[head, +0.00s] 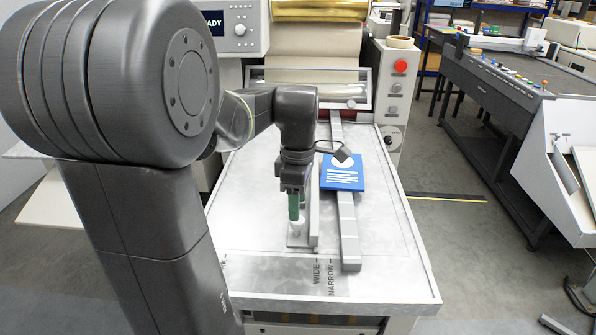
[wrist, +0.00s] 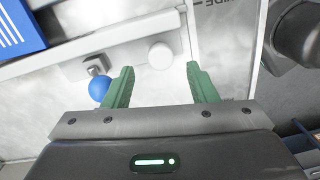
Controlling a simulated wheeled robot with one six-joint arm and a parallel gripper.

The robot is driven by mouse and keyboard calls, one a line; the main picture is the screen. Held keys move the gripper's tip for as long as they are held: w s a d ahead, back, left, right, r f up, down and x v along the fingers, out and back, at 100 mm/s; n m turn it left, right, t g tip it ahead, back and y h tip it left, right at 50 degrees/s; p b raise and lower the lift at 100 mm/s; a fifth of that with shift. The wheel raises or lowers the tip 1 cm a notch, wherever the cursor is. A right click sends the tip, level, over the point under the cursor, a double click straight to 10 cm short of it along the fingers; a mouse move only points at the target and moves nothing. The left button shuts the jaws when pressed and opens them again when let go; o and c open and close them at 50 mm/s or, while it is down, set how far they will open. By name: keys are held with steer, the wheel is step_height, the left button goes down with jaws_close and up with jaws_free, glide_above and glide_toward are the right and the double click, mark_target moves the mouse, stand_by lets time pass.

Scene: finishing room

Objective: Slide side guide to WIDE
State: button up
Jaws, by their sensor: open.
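The side guide (head: 314,222) is a pale metal bar with a foot plate on the feed table (head: 245,225). A round white knob (wrist: 161,51) stands on its plate. The WIDE label (head: 317,272) and NARROW label (head: 332,279) are printed in front; the guide's near end looks closer to the WIDE mark, but I cannot tell its exact setting. My gripper (head: 294,207) points down over the guide's left side. In the wrist view my gripper (wrist: 163,76) is open and empty, with the white knob just beyond and between its green fingertips. Contact is not visible.
A blue ball knob (wrist: 100,90) on a bracket sits beside my left finger. A longer metal bar (head: 348,225) runs right of the guide, with a blue printed sheet (head: 343,175) over it. A control post (head: 398,90) stands behind right. The table's right side is clear.

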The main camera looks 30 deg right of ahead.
step_height(320, 180, up, 10)
steer(key=shift+w+d+f, duration=0.15)
steer(key=shift+f, duration=0.05)
steer(key=shift+f, duration=0.1)
stand_by(0.4)
steer(key=f, duration=1.3)
steer(key=shift+s+a+f, duration=0.25)
steer(key=shift+w+a+f, duration=0.1)
steer(key=shift+f, duration=0.05)
steer(key=shift+w+a, duration=0.15)
steer(key=shift+a, duration=0.1)
